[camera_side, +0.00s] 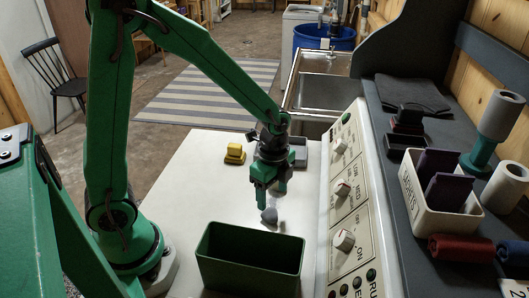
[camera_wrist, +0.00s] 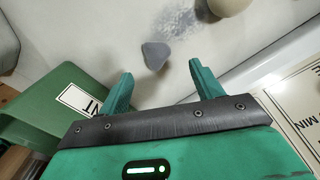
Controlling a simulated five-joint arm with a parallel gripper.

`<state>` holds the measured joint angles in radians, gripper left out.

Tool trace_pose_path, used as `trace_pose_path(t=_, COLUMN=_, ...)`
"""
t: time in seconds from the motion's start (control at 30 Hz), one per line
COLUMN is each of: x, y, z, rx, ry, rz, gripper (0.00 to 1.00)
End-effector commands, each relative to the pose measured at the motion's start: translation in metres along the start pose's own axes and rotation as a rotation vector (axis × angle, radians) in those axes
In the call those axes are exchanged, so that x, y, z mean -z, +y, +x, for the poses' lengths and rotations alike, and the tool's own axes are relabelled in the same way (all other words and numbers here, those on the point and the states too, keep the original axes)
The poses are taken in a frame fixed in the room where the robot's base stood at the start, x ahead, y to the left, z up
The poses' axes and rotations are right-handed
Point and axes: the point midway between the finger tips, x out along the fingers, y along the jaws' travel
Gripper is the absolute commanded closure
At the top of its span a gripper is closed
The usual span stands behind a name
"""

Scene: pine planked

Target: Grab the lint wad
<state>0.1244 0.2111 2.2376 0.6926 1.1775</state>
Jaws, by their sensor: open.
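The lint wad is a small grey lump (camera_side: 269,215) on the white machine top, just below my gripper (camera_side: 267,196) in the side view. In the wrist view the grey lump (camera_wrist: 156,55) lies a little beyond the fingertips, roughly in line with the space between them. My gripper (camera_wrist: 160,76) is open and empty, its fingers spread apart. A green bin (camera_side: 250,277) stands in front of the gripper in the side view. Its labelled wall (camera_wrist: 80,100) shows at left in the wrist view.
A yellow block (camera_side: 235,153) and a grey tray-like item (camera_side: 299,151) sit farther back. A raised panel with knobs (camera_side: 343,240) borders the right side. A beige round thing (camera_wrist: 228,5) is at the wrist view's top edge. The white top left of the gripper is clear.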

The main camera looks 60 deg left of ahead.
Motion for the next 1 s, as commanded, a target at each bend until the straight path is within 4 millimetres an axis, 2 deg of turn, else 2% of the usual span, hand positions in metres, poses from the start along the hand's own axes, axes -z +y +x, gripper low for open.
trace_pose_path(t=0.2, x=-0.001, y=0.001, z=0.015, rx=-0.002, ry=-0.001, rz=-0.001, gripper=0.35)
trace_pose_path(t=0.57, x=-0.001, y=0.001, z=0.024, rx=-0.001, ry=-0.001, rz=-0.002, gripper=0.35)
trace_pose_path(t=1.0, x=-0.003, y=0.004, z=0.064, rx=-0.002, ry=-0.001, rz=-0.002, gripper=0.35)
